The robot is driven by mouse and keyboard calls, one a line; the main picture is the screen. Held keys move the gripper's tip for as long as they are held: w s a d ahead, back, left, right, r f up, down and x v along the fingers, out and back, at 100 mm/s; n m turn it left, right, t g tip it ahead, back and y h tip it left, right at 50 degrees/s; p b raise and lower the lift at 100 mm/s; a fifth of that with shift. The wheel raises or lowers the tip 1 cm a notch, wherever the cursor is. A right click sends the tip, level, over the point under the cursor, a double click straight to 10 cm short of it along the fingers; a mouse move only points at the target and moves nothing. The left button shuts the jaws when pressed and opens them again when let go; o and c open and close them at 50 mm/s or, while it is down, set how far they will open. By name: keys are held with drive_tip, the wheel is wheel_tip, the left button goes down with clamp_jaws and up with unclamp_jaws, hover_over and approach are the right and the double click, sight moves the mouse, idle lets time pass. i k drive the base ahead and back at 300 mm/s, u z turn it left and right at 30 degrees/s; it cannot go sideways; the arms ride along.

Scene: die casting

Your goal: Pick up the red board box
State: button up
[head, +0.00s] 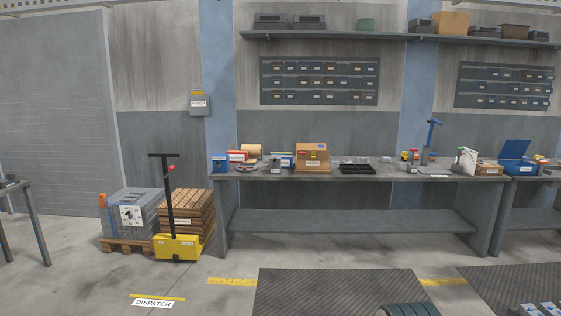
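A small red-and-white box (237,156) lies near the left end of the long workbench (340,178), against the back. It is the likeliest red board box, but it is too small and far off to read its label. Other items partly crowd it. A blue box (220,164) stands to its left, and a tan roll (251,150) is behind and to its right.
A cardboard box (312,158) and a black tray (358,168) stand farther right on the bench. A yellow pallet truck (176,247), grey crates (145,212) and stacked brown boxes (187,212) occupy floor left of the bench. Dark mats (335,290) lie in front.

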sight(236, 156)
drive_tip(key=u, duration=0.35)
drive_tip(key=i, duration=2.65)
drive_tip(key=z, duration=0.2)
drive_tip(key=i, duration=1.2)
drive_tip(key=z, duration=0.25)
